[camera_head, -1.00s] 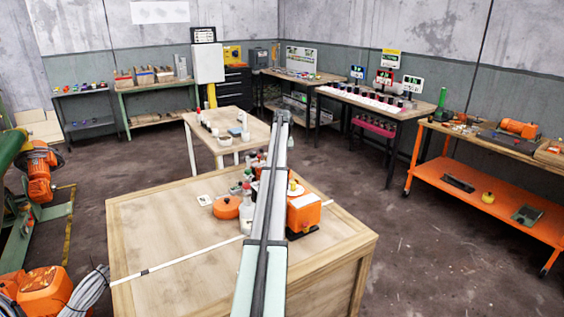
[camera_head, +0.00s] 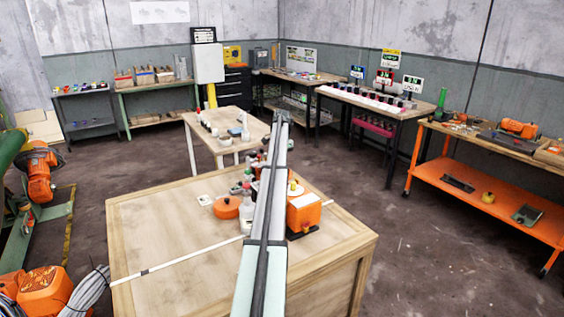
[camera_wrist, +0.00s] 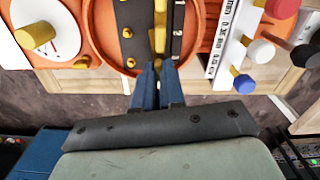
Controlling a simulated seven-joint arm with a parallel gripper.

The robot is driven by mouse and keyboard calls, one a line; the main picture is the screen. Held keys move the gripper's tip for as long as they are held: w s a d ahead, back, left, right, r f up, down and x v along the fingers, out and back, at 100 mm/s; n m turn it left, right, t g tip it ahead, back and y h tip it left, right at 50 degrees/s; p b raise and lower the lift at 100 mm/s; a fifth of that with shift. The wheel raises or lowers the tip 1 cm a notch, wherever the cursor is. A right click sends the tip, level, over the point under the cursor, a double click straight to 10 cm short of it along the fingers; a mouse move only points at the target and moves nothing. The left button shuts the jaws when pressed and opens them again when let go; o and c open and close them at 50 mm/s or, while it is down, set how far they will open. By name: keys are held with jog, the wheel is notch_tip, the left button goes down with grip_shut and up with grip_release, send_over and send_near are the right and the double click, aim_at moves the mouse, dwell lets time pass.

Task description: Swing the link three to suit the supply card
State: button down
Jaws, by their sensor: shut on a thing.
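In the wrist view my gripper (camera_wrist: 158,68) points into a round orange housing (camera_wrist: 98,45). Its blue fingers are shut on a narrow brass link (camera_wrist: 160,36). The link lies upright in the picture between a black strip with brass screws (camera_wrist: 127,33) and a second dark strip (camera_wrist: 178,30) marked with small white signs. Which number the link bears cannot be told. In the head view my arm hides the gripper and the link.
In the wrist view a white dial with a yellow knob (camera_wrist: 37,35) is at left. A white printed strip (camera_wrist: 226,40) and coloured knobs (camera_wrist: 260,52) are at right. On the crate (camera_head: 170,235) stand an orange lid-like disc (camera_head: 227,207) and an orange box (camera_head: 303,214). The crate's front left is mostly clear.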

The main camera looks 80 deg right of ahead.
jog(key=shift+m, duration=1)
jog(key=c, duration=1.5)
grip_release()
notch_tip(320, 180, up, 14)
jog(key=shift+f, duration=0.1)
